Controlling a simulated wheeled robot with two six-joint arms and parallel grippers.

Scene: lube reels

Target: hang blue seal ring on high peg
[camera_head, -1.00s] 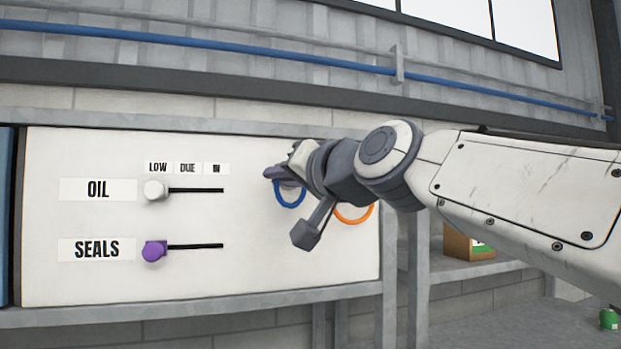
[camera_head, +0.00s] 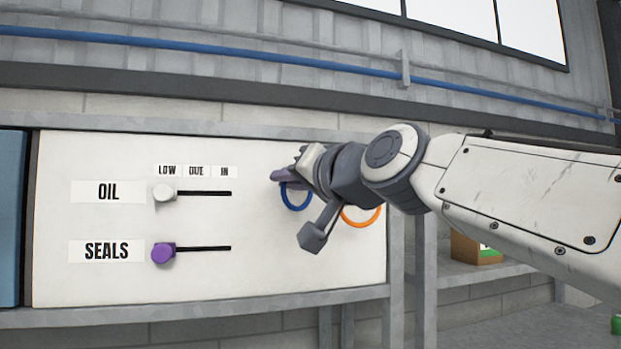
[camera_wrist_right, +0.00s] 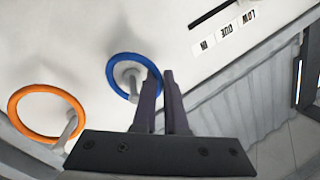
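The blue seal ring (camera_head: 296,196) hangs below my right fingertips in front of the white board. In the right wrist view the blue ring (camera_wrist_right: 112,82) has a grey peg (camera_wrist_right: 131,82) showing inside its outline. I cannot tell for sure whether the peg passes through it. My right gripper (camera_head: 283,176) is at the ring's upper edge. In the wrist view its dark fingers (camera_wrist_right: 162,80) are close together with the ring's edge between their tips. An orange ring (camera_head: 361,218) is lower and to the right, on another peg (camera_wrist_right: 71,124). My left gripper is not seen.
The white board (camera_head: 130,225) carries an OIL slider with a white knob (camera_head: 163,192) and a SEALS slider with a purple knob (camera_head: 163,253). A cardboard box (camera_head: 464,247) stands on a shelf at the right. Grey posts (camera_head: 426,280) stand right of the board.

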